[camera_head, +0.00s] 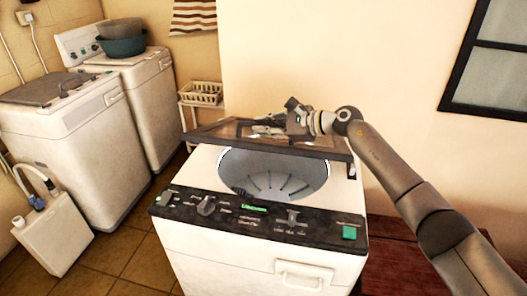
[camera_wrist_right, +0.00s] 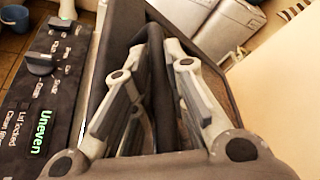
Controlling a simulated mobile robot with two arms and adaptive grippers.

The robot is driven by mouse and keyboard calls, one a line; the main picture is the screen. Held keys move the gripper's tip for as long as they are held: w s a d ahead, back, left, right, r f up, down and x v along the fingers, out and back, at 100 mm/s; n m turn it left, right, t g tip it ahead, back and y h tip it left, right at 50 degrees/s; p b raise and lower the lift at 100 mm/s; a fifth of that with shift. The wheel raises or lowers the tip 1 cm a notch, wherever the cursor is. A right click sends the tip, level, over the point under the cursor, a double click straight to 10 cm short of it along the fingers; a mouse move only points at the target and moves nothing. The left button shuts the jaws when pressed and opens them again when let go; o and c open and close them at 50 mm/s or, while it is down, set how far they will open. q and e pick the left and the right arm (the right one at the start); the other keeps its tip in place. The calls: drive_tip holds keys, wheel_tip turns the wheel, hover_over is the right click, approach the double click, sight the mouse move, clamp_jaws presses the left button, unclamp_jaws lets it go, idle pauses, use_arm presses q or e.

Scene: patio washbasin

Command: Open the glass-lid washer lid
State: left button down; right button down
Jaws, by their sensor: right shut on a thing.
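The white washer (camera_head: 240,245) stands in front of me. Its glass lid (camera_head: 215,132), with a dark frame, is raised and tilted over the open round drum (camera_head: 275,175). In the head view my right gripper (camera_head: 268,127) is at the lid, behind its raised front edge. In the right wrist view my right gripper (camera_wrist_right: 158,65) has its fingers on either side of the dark lid frame (camera_wrist_right: 121,20) and is shut on it. The exact contact is partly hidden by the fingers. My left gripper is out of view.
A dark control panel (camera_head: 255,215) runs along the washer's front top. Two other white washers (camera_head: 70,130) stand at the left, one carrying bowls (camera_head: 122,45). A white basket (camera_head: 203,93) stands behind. A reddish-brown surface (camera_head: 405,262) lies to the right.

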drive_tip(key=w+d+r+b, duration=0.1)
drive_tip(key=w+r+b, duration=0.1)
drive_tip(key=w+r, duration=0.3)
drive_tip(key=shift+w+d+r, duration=0.15)
drive_tip(key=shift+d+r, duration=0.25)
drive_tip(key=shift+r, duration=1.15)
